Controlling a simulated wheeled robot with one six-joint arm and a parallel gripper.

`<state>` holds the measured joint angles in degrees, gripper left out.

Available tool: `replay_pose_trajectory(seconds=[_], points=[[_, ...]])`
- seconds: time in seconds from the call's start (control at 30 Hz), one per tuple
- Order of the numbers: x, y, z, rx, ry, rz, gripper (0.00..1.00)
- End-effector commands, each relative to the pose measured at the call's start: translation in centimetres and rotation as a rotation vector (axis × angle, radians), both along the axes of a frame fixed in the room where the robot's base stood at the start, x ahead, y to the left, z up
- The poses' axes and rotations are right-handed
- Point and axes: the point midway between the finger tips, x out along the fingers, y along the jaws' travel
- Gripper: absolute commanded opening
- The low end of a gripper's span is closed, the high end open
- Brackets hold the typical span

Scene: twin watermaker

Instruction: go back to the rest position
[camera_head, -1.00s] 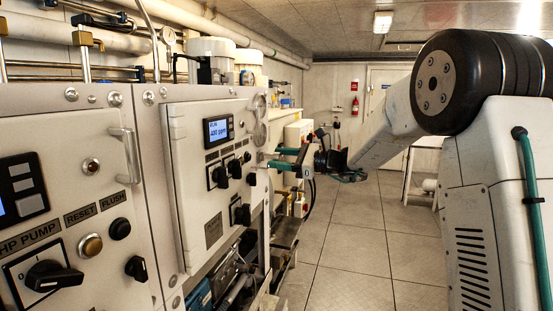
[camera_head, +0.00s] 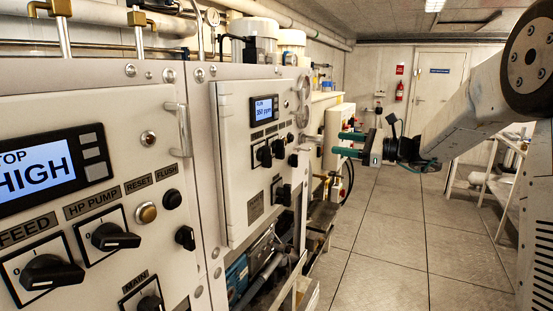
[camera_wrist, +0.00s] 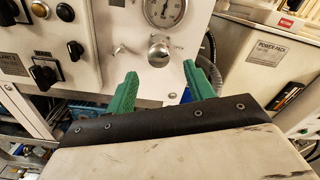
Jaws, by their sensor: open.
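My gripper (camera_head: 352,144) is held out in front of the control panels in the head view, with its green fingers pointing left toward the machine. In the wrist view my gripper (camera_wrist: 162,92) shows two green fingers spread apart with nothing between them. Beyond them are a round metal knob (camera_wrist: 159,51) and a pressure gauge (camera_wrist: 164,10) on a pale panel. The fingers look apart from the knob, though the exact gap is hard to tell.
The left panel has a screen reading HIGH (camera_head: 38,172) and several black rotary switches. The second panel (camera_head: 232,170) carries a smaller display (camera_head: 264,109). Tiled floor (camera_head: 390,245) is clear toward the door (camera_head: 438,95). A white rack (camera_head: 490,180) stands at the right.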

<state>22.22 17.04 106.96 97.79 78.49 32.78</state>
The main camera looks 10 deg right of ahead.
Motion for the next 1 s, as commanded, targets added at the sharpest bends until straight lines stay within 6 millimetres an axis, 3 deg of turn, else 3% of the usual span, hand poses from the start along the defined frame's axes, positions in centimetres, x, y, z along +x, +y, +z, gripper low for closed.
replay_pose_trajectory(seconds=[0.17,0.37,0.53,0.7,0.8,1.0], points=[[-2.9,1.3,-4.8,-0.199,0.010,0.101,0.53],[-12.6,5.0,-8.7,-0.577,-0.033,0.381,0.53],[-22.7,6.8,-10.7,-0.919,-0.127,0.684,0.53],[-31.7,6.2,-12.0,-1.228,-0.240,0.970,0.53],[-36.0,5.2,-12.5,-1.393,-0.307,1.115,0.53],[-41.9,3.2,-12.7,-1.660,-0.418,1.299,0.53]])
